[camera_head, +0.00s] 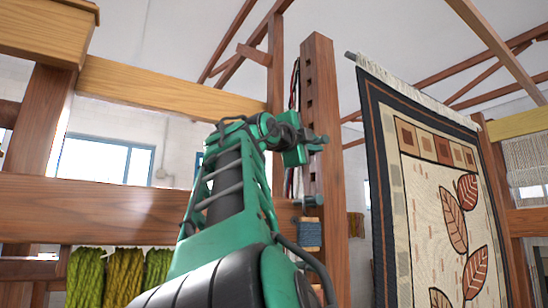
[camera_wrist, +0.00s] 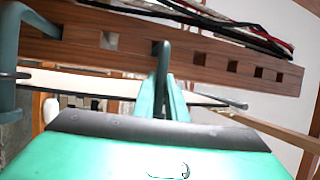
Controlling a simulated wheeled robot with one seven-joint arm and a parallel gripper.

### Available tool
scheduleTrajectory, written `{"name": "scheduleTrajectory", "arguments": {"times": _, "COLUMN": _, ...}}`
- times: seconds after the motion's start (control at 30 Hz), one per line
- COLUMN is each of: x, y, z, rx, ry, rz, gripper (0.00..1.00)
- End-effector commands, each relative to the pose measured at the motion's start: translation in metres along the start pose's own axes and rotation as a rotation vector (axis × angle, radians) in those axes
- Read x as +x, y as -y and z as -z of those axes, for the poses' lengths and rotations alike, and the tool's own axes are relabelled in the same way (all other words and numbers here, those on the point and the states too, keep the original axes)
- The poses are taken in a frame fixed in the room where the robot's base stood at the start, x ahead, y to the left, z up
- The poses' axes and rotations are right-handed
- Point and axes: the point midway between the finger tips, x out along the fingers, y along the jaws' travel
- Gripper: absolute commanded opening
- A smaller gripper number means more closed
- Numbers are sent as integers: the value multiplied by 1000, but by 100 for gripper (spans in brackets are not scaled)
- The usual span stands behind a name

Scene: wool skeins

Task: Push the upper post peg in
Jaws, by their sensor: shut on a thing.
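The upper post peg (camera_wrist: 163,58) is a grey-teal bar that stands against the wooden post (camera_wrist: 215,62) by one of its square holes. How deep it sits in the hole cannot be told. My gripper (camera_wrist: 165,88) is shut on the peg, with its green fingers on either side of it. In the head view my gripper (camera_head: 312,143) is at the front of the upright post (camera_head: 320,90), around mid-height, and hides most of the peg.
Several empty square holes run along the post. A second bent grey-teal piece (camera_wrist: 20,45) shows at the left of the wrist view. A leaf-patterned tapestry (camera_head: 430,190) hangs at right.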

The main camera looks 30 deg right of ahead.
Motion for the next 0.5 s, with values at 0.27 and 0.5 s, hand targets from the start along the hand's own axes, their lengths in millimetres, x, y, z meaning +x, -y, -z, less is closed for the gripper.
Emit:
{"name": "scheduleTrajectory", "arguments": {"times": 0.27, "x": 2, "y": -4, "z": 0, "rx": -2, "ry": -1, "rz": -8, "gripper": 21}}
{"name": "scheduleTrajectory", "arguments": {"times": 0.5, "x": 1, "y": -2, "z": 1, "rx": -1, "ry": -1, "rz": -5, "gripper": 31}}
